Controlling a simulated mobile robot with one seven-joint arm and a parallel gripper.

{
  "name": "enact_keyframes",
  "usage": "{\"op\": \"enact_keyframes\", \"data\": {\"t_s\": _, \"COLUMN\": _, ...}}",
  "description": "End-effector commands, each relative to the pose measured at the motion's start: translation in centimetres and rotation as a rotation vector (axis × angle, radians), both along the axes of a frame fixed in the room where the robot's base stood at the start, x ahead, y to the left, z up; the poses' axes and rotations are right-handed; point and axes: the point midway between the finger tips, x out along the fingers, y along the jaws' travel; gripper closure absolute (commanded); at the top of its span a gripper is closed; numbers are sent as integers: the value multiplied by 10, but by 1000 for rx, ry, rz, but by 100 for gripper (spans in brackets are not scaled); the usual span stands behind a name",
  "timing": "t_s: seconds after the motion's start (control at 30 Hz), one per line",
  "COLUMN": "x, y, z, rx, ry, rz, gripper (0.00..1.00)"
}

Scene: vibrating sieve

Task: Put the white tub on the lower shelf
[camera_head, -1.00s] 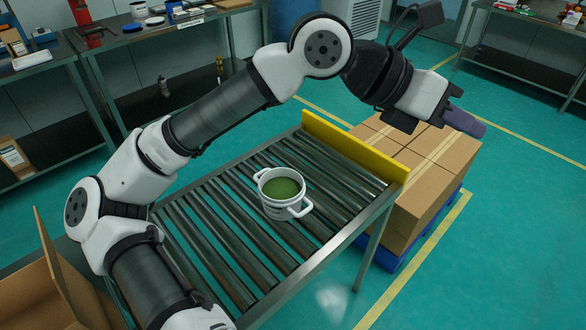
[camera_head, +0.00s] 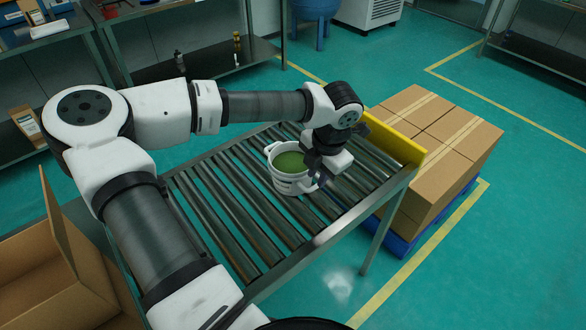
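The white tub (camera_head: 289,183) has side handles and green contents. It stands upright on the roller conveyor (camera_head: 326,232). My gripper (camera_head: 318,181) points down at the tub's right side, close to its right handle. The arm's end partly covers the tub's right rim, and I cannot tell whether the fingers touch or hold the handle. A lower shelf (camera_head: 205,68) of the workbench shows at the back left, with a few small items on it.
A yellow end stop (camera_head: 392,137) closes the conveyor's far right end. Stacked cardboard boxes (camera_head: 440,150) on a blue pallet (camera_head: 400,243) stand to its right. An open cardboard box (camera_head: 40,265) is at the lower left.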

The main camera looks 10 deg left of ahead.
Motion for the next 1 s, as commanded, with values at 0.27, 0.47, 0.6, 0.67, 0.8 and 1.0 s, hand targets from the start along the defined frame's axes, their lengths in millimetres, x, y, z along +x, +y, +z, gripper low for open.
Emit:
{"op": "enact_keyframes", "data": {"t_s": 0.27, "x": 3, "y": 3, "z": -28, "rx": -1, "ry": 2, "rz": -2, "gripper": 79}}
{"op": "enact_keyframes", "data": {"t_s": 0.47, "x": 4, "y": 6, "z": -50, "rx": -3, "ry": 4, "rz": -1, "gripper": 79}}
{"op": "enact_keyframes", "data": {"t_s": 0.6, "x": 7, "y": 9, "z": -70, "rx": -4, "ry": 2, "rz": -1, "gripper": 79}}
{"op": "enact_keyframes", "data": {"t_s": 0.67, "x": 7, "y": 9, "z": -76, "rx": -3, "ry": 2, "rz": -1, "gripper": 79}}
{"op": "enact_keyframes", "data": {"t_s": 0.8, "x": 8, "y": 10, "z": -79, "rx": -1, "ry": 0, "rz": -2, "gripper": 79}}
{"op": "enact_keyframes", "data": {"t_s": 1.0, "x": 8, "y": 10, "z": -79, "rx": -1, "ry": 0, "rz": -2, "gripper": 90}}
